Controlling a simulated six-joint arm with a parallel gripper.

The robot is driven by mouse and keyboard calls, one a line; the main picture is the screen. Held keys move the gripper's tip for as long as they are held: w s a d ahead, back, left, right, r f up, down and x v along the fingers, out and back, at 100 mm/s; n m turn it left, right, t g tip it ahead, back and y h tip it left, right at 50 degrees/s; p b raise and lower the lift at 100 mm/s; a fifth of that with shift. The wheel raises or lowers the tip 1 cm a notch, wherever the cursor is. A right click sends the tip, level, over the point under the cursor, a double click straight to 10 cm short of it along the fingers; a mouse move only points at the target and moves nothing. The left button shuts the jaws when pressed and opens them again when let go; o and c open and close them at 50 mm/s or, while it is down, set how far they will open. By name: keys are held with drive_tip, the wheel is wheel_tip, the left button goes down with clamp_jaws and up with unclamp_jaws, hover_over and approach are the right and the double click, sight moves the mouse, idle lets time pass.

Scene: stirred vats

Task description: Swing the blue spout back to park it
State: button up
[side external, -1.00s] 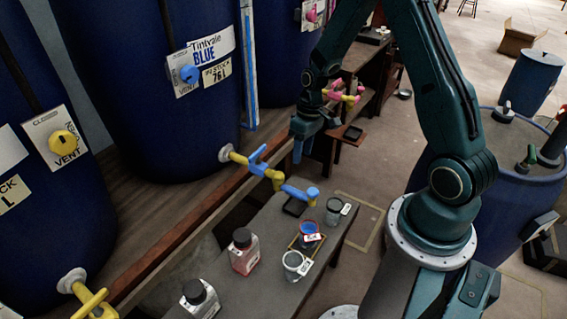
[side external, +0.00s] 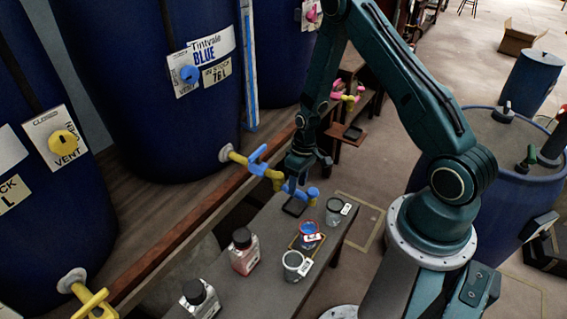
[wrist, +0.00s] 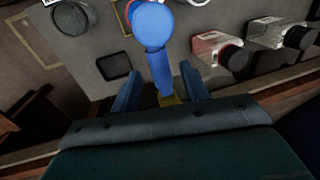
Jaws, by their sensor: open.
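The blue spout (side external: 313,193) reaches out over the grey bench (side external: 268,232) from the yellow pipe (side external: 236,157) of the blue vat (side external: 155,110). A blue valve handle (side external: 258,157) sits on that pipe. My gripper (side external: 292,186) is down at the spout and hides part of its length in the side view. In the wrist view, the spout (wrist: 159,66) runs between the two blue fingers of my gripper (wrist: 159,78), with its round end beyond the fingertips. The fingers are open, with a gap visible on each side of the spout.
On the bench are a dark square pad (side external: 295,208), a dark-rimmed cup (side external: 333,214), a red-rimmed cup (side external: 307,229), a grey-rimmed cup (side external: 293,266), a red bottle (side external: 243,255) and another bottle (side external: 200,298). A pink valve (side external: 348,96) stands farther back.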

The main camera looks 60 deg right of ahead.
drive_tip(key=shift+a+f, duration=0.2)
drive_tip(key=shift+f, duration=0.85)
clamp_jaws()
